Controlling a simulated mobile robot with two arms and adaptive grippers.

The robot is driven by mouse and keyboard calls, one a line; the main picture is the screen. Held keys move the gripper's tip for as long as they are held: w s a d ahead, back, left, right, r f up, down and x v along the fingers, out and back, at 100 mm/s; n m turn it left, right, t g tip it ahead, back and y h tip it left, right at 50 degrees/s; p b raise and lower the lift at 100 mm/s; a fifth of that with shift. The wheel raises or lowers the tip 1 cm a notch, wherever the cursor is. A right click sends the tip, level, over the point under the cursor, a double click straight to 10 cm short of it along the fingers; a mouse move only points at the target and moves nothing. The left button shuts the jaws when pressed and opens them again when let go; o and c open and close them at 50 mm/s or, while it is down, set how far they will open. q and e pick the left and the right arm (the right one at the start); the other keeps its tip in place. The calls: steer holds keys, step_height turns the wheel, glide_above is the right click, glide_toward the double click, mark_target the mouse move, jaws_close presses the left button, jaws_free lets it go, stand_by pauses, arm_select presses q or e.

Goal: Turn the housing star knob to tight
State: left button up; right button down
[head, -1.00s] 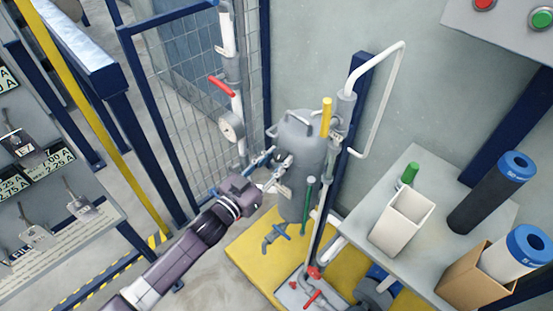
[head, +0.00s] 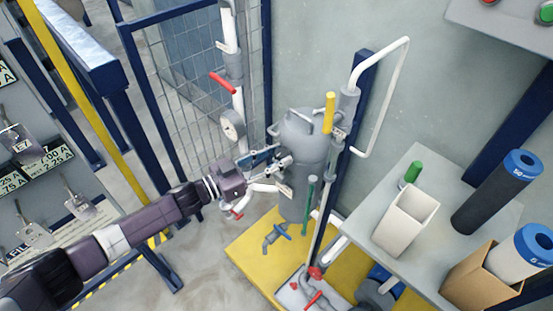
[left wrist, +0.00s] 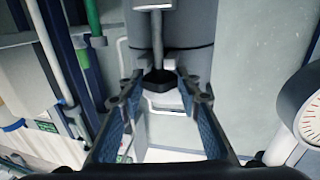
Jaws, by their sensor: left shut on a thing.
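The grey filter housing (head: 302,150) stands upright on the yellow base against the wall post. In the left wrist view its grey body (left wrist: 180,32) fills the upper middle. The dark star knob (left wrist: 160,78) sits below a grey rod, between my finger ends. My left gripper (head: 280,165) reaches the left side of the housing, and its two blue-padded fingers also show in the left wrist view (left wrist: 160,92). They are shut on the star knob. In the head view the fingers hide the knob. My right gripper is out of view.
A pressure gauge (head: 232,124) and a pipe with a red lever (head: 222,82) stand close left of the housing. A yellow handle (head: 328,113) and a green rod (head: 309,205) are on its right. A grey table (head: 350,228) with containers stands farther right.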

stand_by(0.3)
arm_select(q)
steer(key=o, duration=1.2)
steer(key=shift+c, duration=0.2)
steer(key=v, duration=1.2)
steer(key=shift+w, duration=0.1)
